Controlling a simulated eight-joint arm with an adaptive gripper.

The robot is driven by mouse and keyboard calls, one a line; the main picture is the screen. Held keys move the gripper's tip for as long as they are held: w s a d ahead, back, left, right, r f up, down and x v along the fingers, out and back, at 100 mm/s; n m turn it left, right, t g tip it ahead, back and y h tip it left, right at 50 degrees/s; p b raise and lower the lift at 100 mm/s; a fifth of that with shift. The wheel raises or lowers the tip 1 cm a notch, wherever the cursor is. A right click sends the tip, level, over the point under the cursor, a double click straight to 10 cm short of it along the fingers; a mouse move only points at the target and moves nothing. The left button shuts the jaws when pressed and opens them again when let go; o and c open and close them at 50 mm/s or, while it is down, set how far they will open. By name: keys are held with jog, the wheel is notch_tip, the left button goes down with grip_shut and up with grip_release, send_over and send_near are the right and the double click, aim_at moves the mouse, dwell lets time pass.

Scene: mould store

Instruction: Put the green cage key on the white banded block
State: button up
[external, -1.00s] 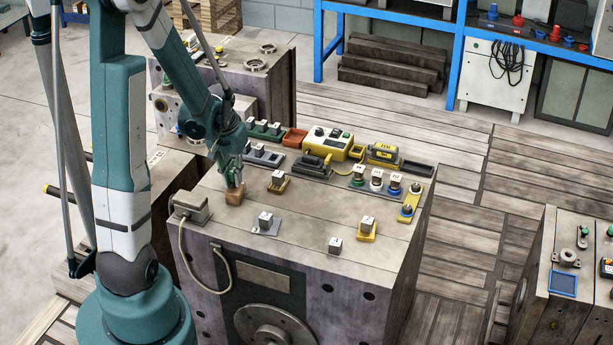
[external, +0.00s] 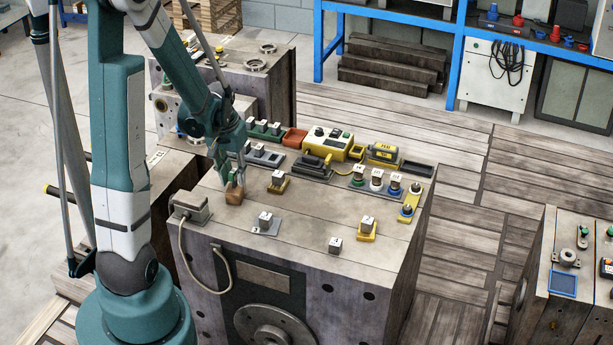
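My gripper (external: 233,183) is low over a brown block (external: 233,197) at the left of the bench top. Its fingers look spread, one either side of a small grey piece at the brown block; contact is too small to tell. The white banded block (external: 377,181) stands upright between a green banded block (external: 358,177) and a blue banded block (external: 394,186) on a grey plate, well right of my gripper. I cannot tell which piece is the green cage key; small white-topped pieces stand in a green rack (external: 263,128) at the back.
Grey white-topped pieces stand on an orange base (external: 277,185), a grey plate (external: 265,228) and a yellow base (external: 367,234). Another grey piece (external: 335,246) stands near the front edge. A yellow control box (external: 328,143) is at the back. The middle of the top is mostly clear.

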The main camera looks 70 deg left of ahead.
aim_at(233, 174)
jog(key=shift+s+d+r+p, duration=0.2)
jog(key=shift+r+p, duration=0.25)
jog(key=shift+r, duration=1.4)
jog(key=shift+s+d+r+p, duration=0.2)
jog(key=shift+r+p, duration=0.25)
jog(key=shift+r, duration=1.45)
jog(key=shift+s+d+r+p, duration=0.2)
jog(key=shift+r+p, duration=0.25)
jog(key=shift+r, duration=1.4)
jog(key=shift+w+d, duration=0.1)
jog(key=w+d+r+m+t, duration=0.1)
jog(key=w+d+r, duration=0.2)
jog(key=d, duration=0.4)
jog(key=w+d+r+m+t, duration=0.1)
jog(key=w+d+r+m, duration=0.1)
jog(key=d+r, duration=0.35)
jog(key=w+d+r+m+t, duration=0.1)
jog(key=w+d+r, duration=0.15)
jog(key=d, duration=0.55)
jog(key=s+d+r+m+t, duration=0.1)
jog(key=d+r+m, duration=0.1)
jog(key=d, duration=0.9)
jog(key=s+d+r+m+t+h, duration=0.1)
jog(key=s+d+r+m+t, duration=0.1)
jog(key=d, duration=0.9)
jog(key=shift+d+r+m, duration=0.3)
jog(key=shift+r+m, duration=0.2)
jog(key=shift+r, duration=0.15)
